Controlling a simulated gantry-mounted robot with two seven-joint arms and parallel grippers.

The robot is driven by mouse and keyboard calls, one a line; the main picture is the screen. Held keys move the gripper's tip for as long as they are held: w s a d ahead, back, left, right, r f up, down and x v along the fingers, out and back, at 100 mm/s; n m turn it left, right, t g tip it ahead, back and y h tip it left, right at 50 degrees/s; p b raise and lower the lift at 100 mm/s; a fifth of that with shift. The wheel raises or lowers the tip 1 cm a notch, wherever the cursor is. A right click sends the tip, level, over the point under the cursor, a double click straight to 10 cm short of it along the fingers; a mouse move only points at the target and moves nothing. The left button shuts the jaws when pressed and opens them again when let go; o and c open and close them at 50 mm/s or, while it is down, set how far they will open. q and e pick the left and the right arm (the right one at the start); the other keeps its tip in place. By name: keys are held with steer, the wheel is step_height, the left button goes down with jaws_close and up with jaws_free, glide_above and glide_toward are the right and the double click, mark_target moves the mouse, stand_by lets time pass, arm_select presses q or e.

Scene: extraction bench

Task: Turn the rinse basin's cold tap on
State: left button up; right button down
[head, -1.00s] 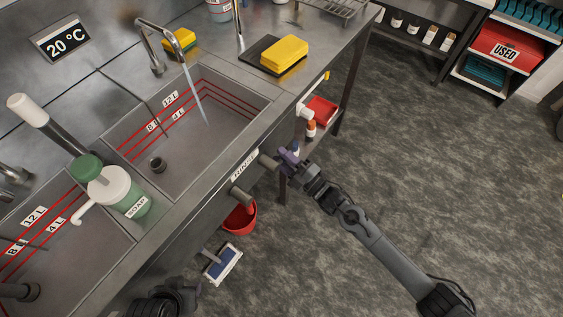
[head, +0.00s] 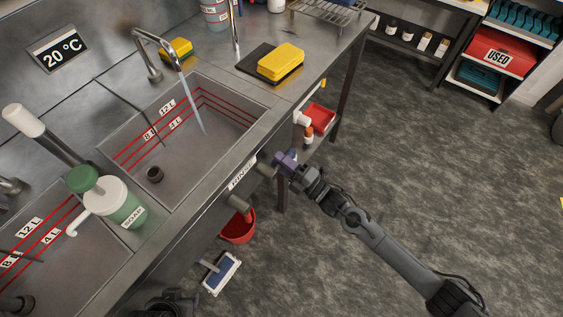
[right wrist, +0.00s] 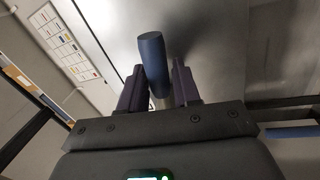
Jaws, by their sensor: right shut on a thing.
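The rinse basin (head: 185,150) is the sunken steel basin with red level lines and a "RINSE" label (head: 241,173) on its front edge. Water (head: 193,105) runs from the spout (head: 163,42) into it. My right gripper (head: 284,162) is at the bench front, just right of the label. In the right wrist view, a blue rounded handle (right wrist: 153,62), seemingly the cold tap's, stands between the purple fingers (right wrist: 156,88), which are shut on it. In the head view the fingers hide this handle. Part of my left arm shows at the bottom edge, its fingertips out of sight.
Grey cylinders (head: 240,203) stick out below the bench front. A red bucket (head: 238,228) and a blue-and-white brush head (head: 221,272) are below. A soap bottle (head: 120,205) stands between the basins. Floor to the right is clear.

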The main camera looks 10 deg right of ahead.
steer(key=c, duration=0.9)
jaws_free()
steer(key=shift+r, duration=0.15)
steer(key=shift+c, duration=0.2)
steer(key=p+v, duration=0.2)
steer(key=v, duration=0.8)
steer(key=shift+s+d, duration=0.25)
steer(key=shift+s, duration=0.05)
